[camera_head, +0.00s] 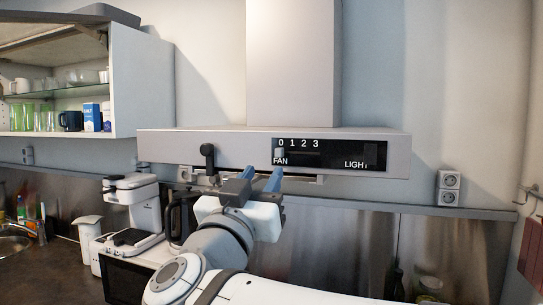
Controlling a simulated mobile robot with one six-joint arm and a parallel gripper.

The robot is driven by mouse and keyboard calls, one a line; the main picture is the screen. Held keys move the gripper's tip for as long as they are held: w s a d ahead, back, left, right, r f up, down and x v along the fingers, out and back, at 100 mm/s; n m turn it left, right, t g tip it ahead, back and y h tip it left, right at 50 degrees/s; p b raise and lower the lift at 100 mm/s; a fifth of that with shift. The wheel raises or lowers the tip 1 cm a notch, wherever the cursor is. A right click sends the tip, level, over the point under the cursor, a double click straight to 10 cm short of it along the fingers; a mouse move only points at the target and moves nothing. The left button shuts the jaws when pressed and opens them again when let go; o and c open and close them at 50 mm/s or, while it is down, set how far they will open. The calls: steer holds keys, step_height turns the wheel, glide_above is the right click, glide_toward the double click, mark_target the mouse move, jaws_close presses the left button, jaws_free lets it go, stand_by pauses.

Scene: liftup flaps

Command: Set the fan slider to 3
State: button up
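The range hood (220,145) has a black control panel (335,158) on its front. The panel carries the numbers 0, 1, 2, 3 over a slot and the words FAN and LIGHT. The small pale fan slider (280,152) is at the left end of the slot, under the 0. My gripper (261,178) is below and a little left of the slider, in front of the hood's lower edge. Its two blue-grey fingers are apart, with nothing seen between them. The fingers look clear of the slider, though their exact distance from the hood cannot be told.
An open cabinet (140,80) with its raised flap (70,15) is at upper left. A coffee machine (135,215) and a dark kettle (181,215) stand on the counter at left. A wall socket (449,188) is at right. The space before the panel is clear.

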mark_target(277, 152)
steer(key=p+x, duration=0.2)
steer(key=x, duration=0.5)
steer(key=shift+w+d+r+p, duration=0.2)
steer(key=shift+w+p, duration=0.1)
jaws_close()
stand_by(0.4)
